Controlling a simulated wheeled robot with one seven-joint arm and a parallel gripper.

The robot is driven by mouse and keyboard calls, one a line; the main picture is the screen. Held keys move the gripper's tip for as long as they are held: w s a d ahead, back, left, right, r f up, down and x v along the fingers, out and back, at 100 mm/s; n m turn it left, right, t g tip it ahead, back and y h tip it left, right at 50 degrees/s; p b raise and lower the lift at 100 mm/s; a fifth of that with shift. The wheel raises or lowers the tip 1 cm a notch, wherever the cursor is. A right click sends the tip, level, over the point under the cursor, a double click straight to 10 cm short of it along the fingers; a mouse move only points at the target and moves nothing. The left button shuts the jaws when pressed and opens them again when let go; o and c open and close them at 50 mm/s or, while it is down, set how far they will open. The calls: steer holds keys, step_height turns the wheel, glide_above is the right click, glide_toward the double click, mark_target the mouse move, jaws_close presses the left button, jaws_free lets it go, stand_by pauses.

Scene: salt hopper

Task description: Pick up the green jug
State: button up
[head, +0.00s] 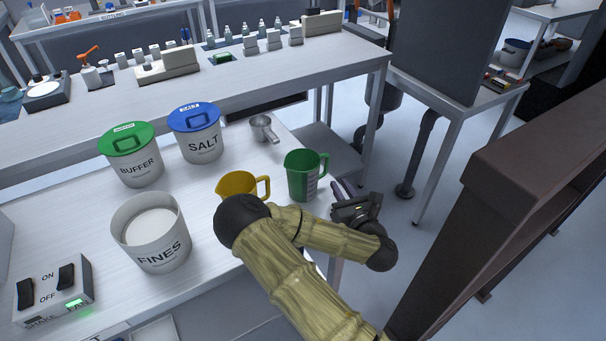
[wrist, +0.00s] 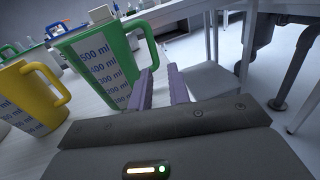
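The green jug (head: 300,180) stands upright on the white bench near its right edge, its handle to the right. In the wrist view the green jug (wrist: 93,72) shows a millilitre scale, and its handle reaches toward my fingers. My gripper (head: 340,188) is just right of the jug. In the wrist view my gripper (wrist: 160,70) has its two purple fingers apart with nothing between them. The fingertips are close to the lower end of the handle; whether they touch it I cannot tell.
A yellow jug (head: 236,184) stands left of the green one, partly behind my arm. A metal scoop (head: 263,130) lies behind. Buffer (head: 136,168), salt (head: 201,146) and fines (head: 152,250) buckets stand left. The bench edge is close on the right, with floor beyond.

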mark_target(327, 169)
steer(key=shift+w+a, duration=0.55)
steer(key=shift+w, duration=0.15)
steer(key=shift+w+a, duration=0.5)
steer(key=shift+w, duration=0.2)
steer(key=shift+w, duration=0.1)
steer(key=x, duration=0.5)
steer(key=shift+a+p, duration=0.1)
steer(key=shift+p, duration=0.2)
steer(key=shift+r, duration=0.1)
jaws_close()
